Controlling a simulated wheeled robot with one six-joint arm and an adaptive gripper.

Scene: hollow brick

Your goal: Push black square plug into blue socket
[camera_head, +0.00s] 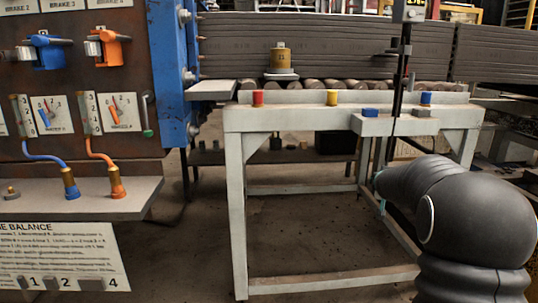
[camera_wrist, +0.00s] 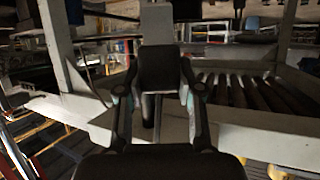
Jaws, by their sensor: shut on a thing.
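In the wrist view, my gripper (camera_wrist: 160,78) is shut on a dark squarish block, which looks like the black square plug (camera_wrist: 158,68). A light grey upright piece shows just beyond it. In the head view my arm hides most of the gripper, in front of the grey table's right side. I cannot tell which blue piece is the socket. No contact between the plug and a blue piece is visible.
A thin dark post (camera_head: 399,85) rises by the ledge. Rollers (camera_wrist: 235,92) lie at right in the wrist view. A rusty panel (camera_head: 90,155) with cables stands left.

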